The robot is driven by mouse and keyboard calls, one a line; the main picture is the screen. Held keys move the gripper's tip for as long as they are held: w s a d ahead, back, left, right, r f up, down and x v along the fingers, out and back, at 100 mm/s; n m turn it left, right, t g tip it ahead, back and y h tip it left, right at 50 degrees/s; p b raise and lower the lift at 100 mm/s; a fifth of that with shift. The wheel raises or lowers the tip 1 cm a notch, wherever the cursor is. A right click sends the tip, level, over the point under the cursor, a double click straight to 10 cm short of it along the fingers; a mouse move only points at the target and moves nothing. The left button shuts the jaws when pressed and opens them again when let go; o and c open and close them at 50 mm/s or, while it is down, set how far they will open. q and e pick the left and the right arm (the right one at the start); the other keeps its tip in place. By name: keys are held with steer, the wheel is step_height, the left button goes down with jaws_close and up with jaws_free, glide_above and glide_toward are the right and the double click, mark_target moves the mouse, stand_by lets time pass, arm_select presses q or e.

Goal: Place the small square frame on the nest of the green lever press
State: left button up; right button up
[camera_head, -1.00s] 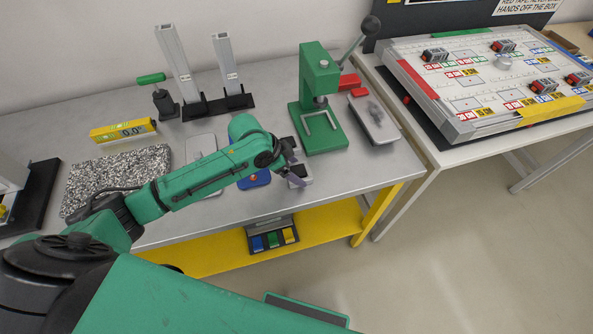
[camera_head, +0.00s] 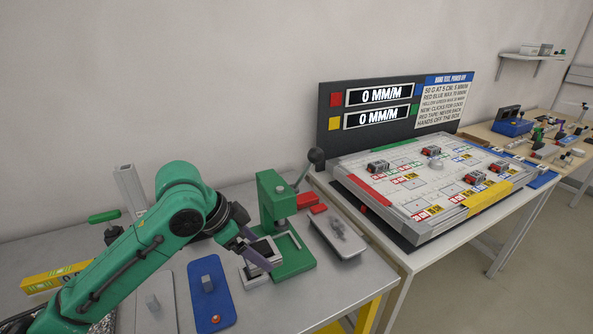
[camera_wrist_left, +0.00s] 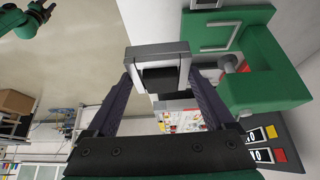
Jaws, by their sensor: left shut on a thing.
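The green lever press (camera_head: 271,200) stands on the grey bench, its dark lever knob raised. Its nest, a pale U-shaped edge (camera_head: 293,240), lies on the green base; it also shows in the wrist view (camera_wrist_left: 217,36). My left gripper (camera_head: 258,252) is shut on the small square frame (camera_head: 264,243), just left of the press base. In the wrist view the light grey frame (camera_wrist_left: 158,49) sits between the fingertips (camera_wrist_left: 160,80), with a dark middle, apart from the nest. The fingers partly hide the frame in the head view. My right gripper is out of view.
A grey plate with a knob (camera_head: 338,236) lies right of the press, beside red blocks (camera_head: 307,200). A blue plate (camera_head: 211,290) and a yellow level (camera_head: 55,277) lie left. A large board (camera_head: 430,185) stands on the right table.

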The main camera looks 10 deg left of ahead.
arm_select(q)
steer(key=s+f+n+t+y, duration=0.1)
steer(key=s+f+n, duration=0.25)
steer(key=f, duration=0.35)
steer(key=s+f+n+t+y, duration=0.1)
steer(key=s+f+n+y, duration=0.1)
steer(key=f+n, duration=0.3)
steer(key=s+a+f+n, duration=0.1)
steer(key=s+a+f+y, duration=0.1)
steer(key=s, duration=0.1)
steer(key=s+a+f+n, duration=0.1)
steer(key=a, duration=0.1)
steer(key=shift+s+f+n+t+y, duration=0.3)
steer(key=shift+s+n+t+y, duration=0.05)
steer(key=shift+s+t+y, duration=0.05)
steer(key=shift+s+a, duration=0.1)
steer(key=shift+a, duration=0.05)
